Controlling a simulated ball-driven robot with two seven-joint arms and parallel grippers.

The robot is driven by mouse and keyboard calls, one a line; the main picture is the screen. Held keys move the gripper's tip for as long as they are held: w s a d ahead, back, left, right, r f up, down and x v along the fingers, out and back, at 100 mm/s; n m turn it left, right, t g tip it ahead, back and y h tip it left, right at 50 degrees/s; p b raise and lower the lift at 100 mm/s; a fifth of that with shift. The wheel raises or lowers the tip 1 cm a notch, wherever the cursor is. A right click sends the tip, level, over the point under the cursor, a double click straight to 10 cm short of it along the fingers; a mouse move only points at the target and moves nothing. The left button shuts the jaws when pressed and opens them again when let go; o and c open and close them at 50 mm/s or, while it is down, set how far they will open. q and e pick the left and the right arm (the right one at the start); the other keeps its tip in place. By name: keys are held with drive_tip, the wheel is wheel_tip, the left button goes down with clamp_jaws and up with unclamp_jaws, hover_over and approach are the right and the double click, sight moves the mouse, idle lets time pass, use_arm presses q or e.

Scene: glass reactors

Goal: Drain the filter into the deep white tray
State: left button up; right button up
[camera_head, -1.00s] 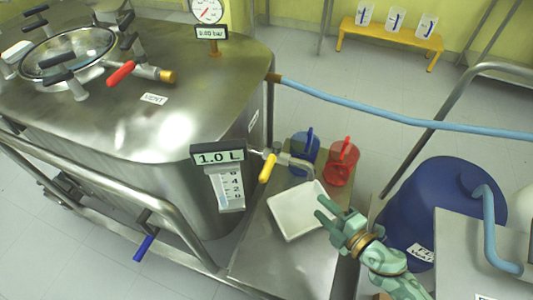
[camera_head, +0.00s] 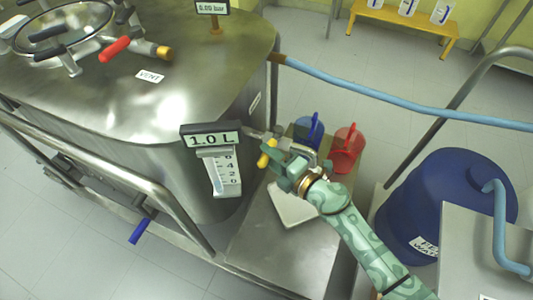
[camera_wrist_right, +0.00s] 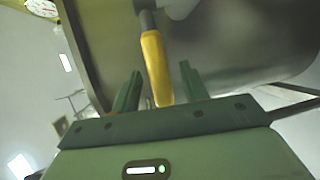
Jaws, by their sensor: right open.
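The steel filter vessel (camera_head: 150,110) fills the left of the head view. Its display (camera_head: 211,138) reads 1.0 L, above a level scale. A drain valve with a yellow handle (camera_head: 267,153) sticks out at its lower right side. My right gripper (camera_head: 284,164) is at this handle. In the right wrist view the yellow handle (camera_wrist_right: 156,68) hangs between the two open fingers (camera_wrist_right: 160,92), with gaps on both sides. The white tray (camera_head: 292,212) lies on the steel shelf below, partly hidden by my right gripper and arm. My left gripper is not seen.
A blue jug (camera_head: 309,130) and a red jug (camera_head: 347,150) stand behind the tray. A blue barrel (camera_head: 440,200) is at the right. A blue hose (camera_head: 400,105) runs across above. A red vent handle (camera_head: 115,48) is on the lid.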

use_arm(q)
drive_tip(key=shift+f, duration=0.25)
use_arm(e)
drive_tip(key=shift+x, duration=0.95)
clamp_jaws()
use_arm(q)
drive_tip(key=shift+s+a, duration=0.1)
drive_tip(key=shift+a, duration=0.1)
use_arm(e)
drive_tip(key=shift+d, duration=0.1)
